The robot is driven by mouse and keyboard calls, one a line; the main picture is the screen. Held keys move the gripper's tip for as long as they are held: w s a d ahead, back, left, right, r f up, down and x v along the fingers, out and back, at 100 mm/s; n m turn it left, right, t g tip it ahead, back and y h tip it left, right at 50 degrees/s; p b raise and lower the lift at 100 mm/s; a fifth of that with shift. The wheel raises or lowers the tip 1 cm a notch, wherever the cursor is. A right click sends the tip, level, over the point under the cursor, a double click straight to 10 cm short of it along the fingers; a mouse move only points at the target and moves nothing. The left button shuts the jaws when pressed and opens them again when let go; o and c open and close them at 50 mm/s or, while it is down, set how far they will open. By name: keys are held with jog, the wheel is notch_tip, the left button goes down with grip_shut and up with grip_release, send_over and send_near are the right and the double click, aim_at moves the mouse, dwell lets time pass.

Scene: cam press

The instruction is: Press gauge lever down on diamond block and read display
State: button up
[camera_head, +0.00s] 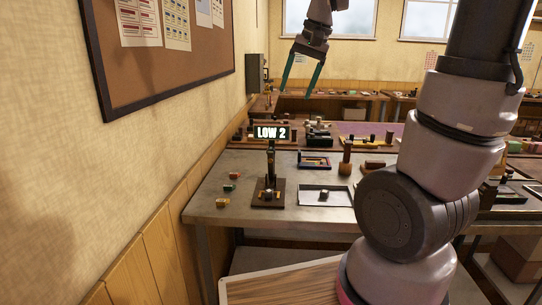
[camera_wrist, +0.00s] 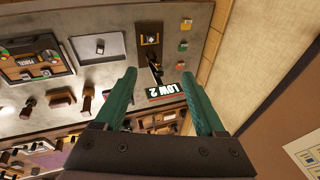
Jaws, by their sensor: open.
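The gauge is a dark upright post on a square base (camera_head: 260,200) on the grey workbench, with a display (camera_head: 272,133) above it reading "LOW 2". A small pale block (camera_head: 268,194) sits on the base under the post; it also shows in the wrist view (camera_wrist: 150,39). Its exact shape is too small to tell. The lever is dark and hard to separate from the post. My gripper (camera_head: 297,94) has teal fingers, is open and empty, and hangs high above the bench. In the wrist view, the display (camera_wrist: 166,91) appears between the fingers (camera_wrist: 158,74), upside down.
A tray (camera_head: 340,201) with a small grey block stands right of the gauge. Other fixtures crowd the bench behind. A wall with a corkboard (camera_head: 170,50) bounds the left side.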

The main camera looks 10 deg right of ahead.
jog(key=w+a+f+g+h, duration=0.1)
jog(key=w+f+g, duration=0.1)
jog(key=w+f, duration=0.5)
jog(key=g+h, duration=0.2)
jog(key=h, duration=0.1)
send_over(269, 156)
jog(key=s+a, duration=0.2)
notch_tip(269, 156, down, 9)
jog(key=f, duration=0.3)
jog(key=d+f, duration=0.1)
jog(key=f, duration=0.6)
jog(key=shift+s+d+f, duration=0.2)
jog(key=shift+s+f, duration=0.05)
jog(key=shift+f, duration=0.15)
grip_shut()
grip_release()
